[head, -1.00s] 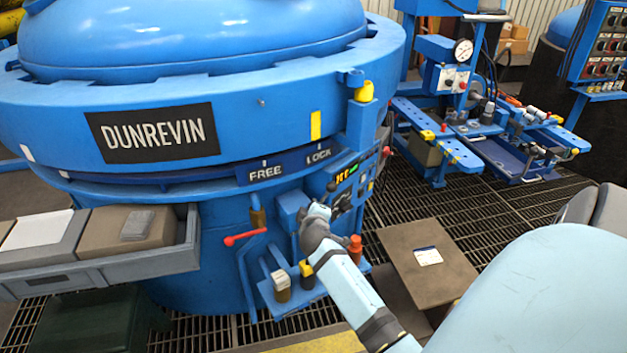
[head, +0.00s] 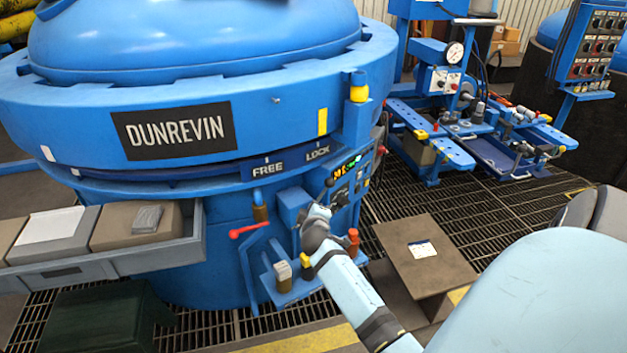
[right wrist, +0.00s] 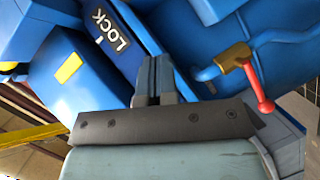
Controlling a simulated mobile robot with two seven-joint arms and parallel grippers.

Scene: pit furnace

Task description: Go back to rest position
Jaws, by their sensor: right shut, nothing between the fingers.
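My right gripper (head: 318,212) is in front of the blue furnace (head: 215,225), near its small control panel (head: 347,178). It is shut and empty. In the right wrist view the closed fingers (right wrist: 154,75) point toward the furnace's blue FREE/LOCK band, with the LOCK label (right wrist: 110,30) just to their left. The red-handled valve (head: 249,230) sits left of the gripper and also shows in the right wrist view (right wrist: 257,75). I cannot tell whether the fingertips touch the furnace. My left gripper is not in view.
A grey tray (head: 160,262) with boxes juts out at the left, above a dark green block (head: 95,318). A brown stand (head: 425,262) is right of my right arm. A blue test bench (head: 490,130) stands behind. Grating floor (head: 500,225) lies open between.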

